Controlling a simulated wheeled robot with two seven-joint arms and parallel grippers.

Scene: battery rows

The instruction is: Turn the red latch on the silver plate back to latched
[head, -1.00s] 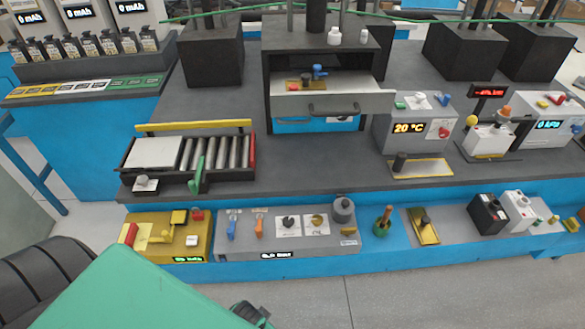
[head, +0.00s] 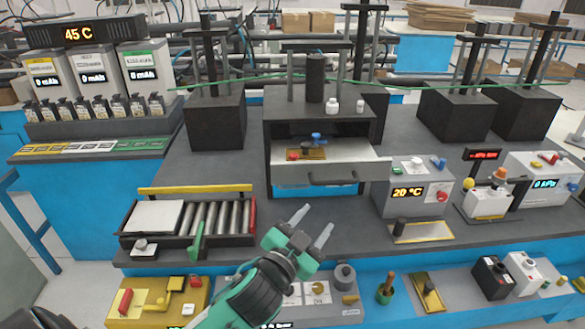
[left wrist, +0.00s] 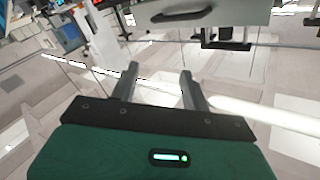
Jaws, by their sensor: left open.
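I cannot make out with certainty a red latch on a silver plate. The grey panel (head: 348,312) on the low front ledge is partly hidden behind my left arm. A yellow box (head: 140,318) left of it carries a red bar (head: 125,301). In the open drawer, a small gold plate (head: 318,154) bears a red piece (head: 293,155) and a blue knob. My left gripper (head: 314,222) is open and empty, in front of the drawer cabinet in the head view. Its two spread fingers also show in the left wrist view (left wrist: 160,76). My right gripper is not in view.
A roller tray (head: 185,242) with a green lever (head: 197,240) lies left of my gripper. The drawer front (head: 350,172) sticks out beyond it. A 20 °C box (head: 412,190) stands to the right. Dark bench top (head: 350,225) is bare around the gripper.

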